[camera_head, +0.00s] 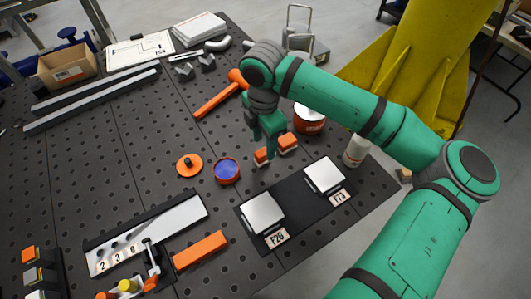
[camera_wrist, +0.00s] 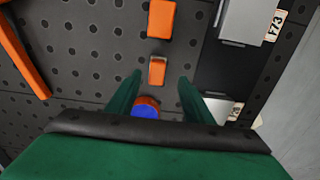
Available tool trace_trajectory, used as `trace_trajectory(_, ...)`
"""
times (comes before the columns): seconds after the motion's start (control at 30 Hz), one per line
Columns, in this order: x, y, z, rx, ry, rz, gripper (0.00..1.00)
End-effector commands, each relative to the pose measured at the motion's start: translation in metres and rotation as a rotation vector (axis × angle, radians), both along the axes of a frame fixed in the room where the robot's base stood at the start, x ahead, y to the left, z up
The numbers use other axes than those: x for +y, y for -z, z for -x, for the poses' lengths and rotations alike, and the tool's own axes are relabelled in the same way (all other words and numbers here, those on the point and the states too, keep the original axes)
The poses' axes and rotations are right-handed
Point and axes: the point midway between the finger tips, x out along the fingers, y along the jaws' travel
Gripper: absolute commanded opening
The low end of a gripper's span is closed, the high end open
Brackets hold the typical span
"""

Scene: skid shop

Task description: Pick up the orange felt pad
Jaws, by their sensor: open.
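Two small orange blocks lie on the dark perforated table under my gripper (camera_head: 264,136). The nearer-left one (camera_head: 262,156) has a pale side; in the wrist view (camera_wrist: 157,70) it shows between the fingertips. The other block (camera_head: 287,142) is just right of it and shows farther up in the wrist view (camera_wrist: 161,18). Which orange piece is the felt pad I cannot tell for sure. My gripper also shows in the wrist view (camera_wrist: 160,78), open and empty, fingers pointing down. Its height above the blocks is unclear.
An orange-rimmed blue round tin (camera_head: 227,171) and an orange disc (camera_head: 189,165) lie to the left. A black mat (camera_head: 285,206) with two grey plates is in front. An orange bar (camera_head: 200,249) lies front left. A red-brown can (camera_head: 309,119) stands behind right.

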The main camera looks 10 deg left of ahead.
Motion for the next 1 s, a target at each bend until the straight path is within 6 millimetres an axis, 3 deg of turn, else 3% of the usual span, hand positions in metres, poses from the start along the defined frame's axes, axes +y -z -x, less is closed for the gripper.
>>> trace_trajectory(0.23, 0.002, 0.017, -0.001, -0.001, -0.003, 0.001, 0.47)
trace_trajectory(0.53, -0.001, 0.055, -0.005, 0.000, 0.003, 0.000, 0.47)
trace_trajectory(0.83, 0.000, 0.060, -0.005, -0.001, 0.002, -0.002, 0.47)
trace_trajectory(0.87, 0.000, 0.060, -0.005, -0.001, 0.002, -0.002, 0.45)
trace_trajectory(1.0, 0.001, 0.060, -0.005, -0.001, 0.001, -0.002, 0.11)
